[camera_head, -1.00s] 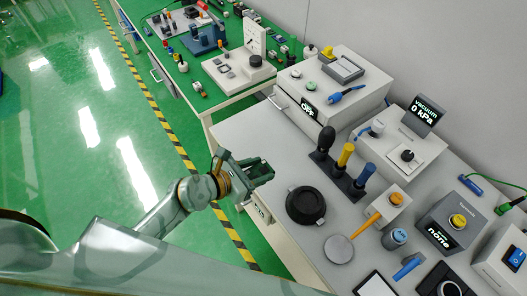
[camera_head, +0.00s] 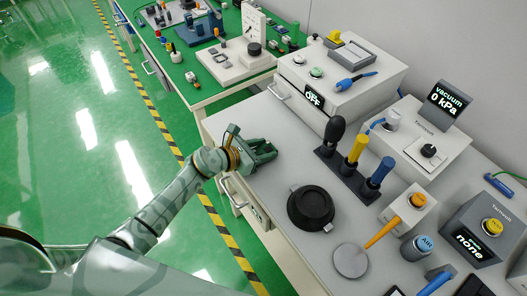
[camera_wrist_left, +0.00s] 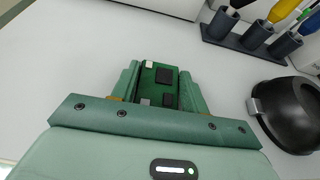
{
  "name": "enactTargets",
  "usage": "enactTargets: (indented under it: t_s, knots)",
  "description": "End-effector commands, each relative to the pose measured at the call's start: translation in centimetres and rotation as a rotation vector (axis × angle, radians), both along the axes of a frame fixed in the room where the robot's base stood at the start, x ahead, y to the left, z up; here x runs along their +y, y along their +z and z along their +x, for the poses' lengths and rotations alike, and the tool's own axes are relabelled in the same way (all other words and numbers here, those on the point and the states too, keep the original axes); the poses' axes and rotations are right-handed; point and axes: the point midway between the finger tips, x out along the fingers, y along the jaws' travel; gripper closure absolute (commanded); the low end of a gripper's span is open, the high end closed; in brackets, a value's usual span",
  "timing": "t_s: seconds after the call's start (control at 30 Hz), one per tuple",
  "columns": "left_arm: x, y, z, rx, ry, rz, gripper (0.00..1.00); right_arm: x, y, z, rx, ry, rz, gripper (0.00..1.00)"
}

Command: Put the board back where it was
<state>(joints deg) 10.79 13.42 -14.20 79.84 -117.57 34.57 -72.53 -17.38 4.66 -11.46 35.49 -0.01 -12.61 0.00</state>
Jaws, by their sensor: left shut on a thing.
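The board (camera_wrist_left: 158,88) is a small green circuit board with black chips and pale connectors, seen in the left wrist view. My left gripper (camera_head: 264,152) is shut on it; in the wrist view the fingers (camera_wrist_left: 160,90) lie along both sides of the board. In the head view the gripper is over the white bench top (camera_head: 262,110) near its front edge, and the board is hard to tell from the green fingers. I cannot tell how high it is held. My right gripper is not in view.
A black round dish (camera_head: 311,206) lies right of the gripper. Behind are a holder with several upright handles (camera_head: 352,168) and a white box marked OFF (camera_head: 345,85). A bench with a green top (camera_head: 205,62) stands further back. White bench surface left of the holder is clear.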

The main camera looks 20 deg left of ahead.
Motion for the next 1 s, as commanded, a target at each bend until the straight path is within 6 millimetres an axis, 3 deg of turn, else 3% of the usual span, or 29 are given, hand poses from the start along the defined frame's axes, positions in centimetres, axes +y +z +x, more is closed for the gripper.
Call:
enactTargets:
  t_s: [0.37,0.4,0.47,0.8,1.0]
  knots:
    - [0.0,-0.4,0.0,-0.001,0.000,0.002,0.81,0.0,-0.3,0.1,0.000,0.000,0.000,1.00]
    - [0.0,-0.4,0.0,-0.001,0.000,0.002,0.50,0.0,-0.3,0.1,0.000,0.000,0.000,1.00]
    - [0.0,-0.3,0.0,-0.002,0.000,0.001,0.33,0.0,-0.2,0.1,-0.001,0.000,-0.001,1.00]
    - [0.0,0.2,0.0,-0.002,0.000,-0.001,0.33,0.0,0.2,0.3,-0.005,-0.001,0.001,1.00]
    - [2.0,1.6,-2.6,-0.002,-0.001,0.005,0.33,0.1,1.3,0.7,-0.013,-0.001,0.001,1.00]
